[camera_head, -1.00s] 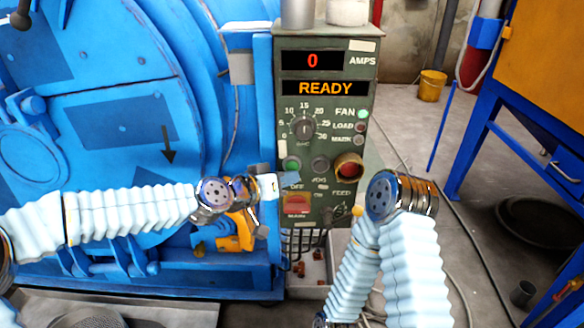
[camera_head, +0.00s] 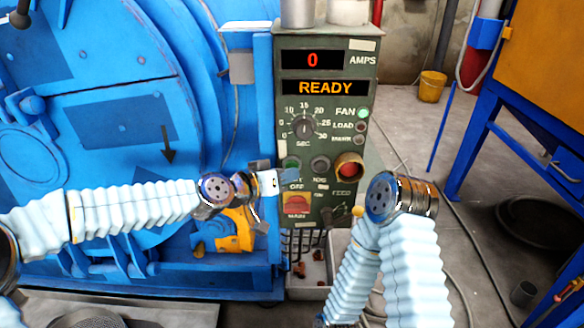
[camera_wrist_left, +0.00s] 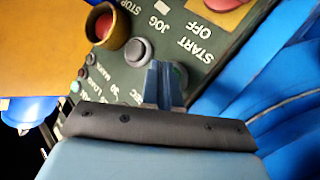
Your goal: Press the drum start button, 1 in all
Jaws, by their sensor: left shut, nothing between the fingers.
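The green start button (camera_head: 291,162) is on the left of the button row on the dark green control panel (camera_head: 345,218). My left gripper (camera_head: 292,175) is shut and empty, its tips just below that button in the head view. In the left wrist view the closed fingers (camera_wrist_left: 164,84) cover most of the start button, near the START lettering, so I cannot tell whether they touch it. The grey JOG button (camera_wrist_left: 138,51) is beside the fingers. My right arm is at the lower right; its gripper does not show.
A red stop button (camera_head: 348,170) in a yellow ring sits right of the JOG button (camera_head: 320,163). A red switch (camera_head: 297,204) is below. The display (camera_head: 325,88) reads READY, and the amps readout (camera_head: 312,60) shows 0. The blue drum machine (camera_head: 110,110) fills the left.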

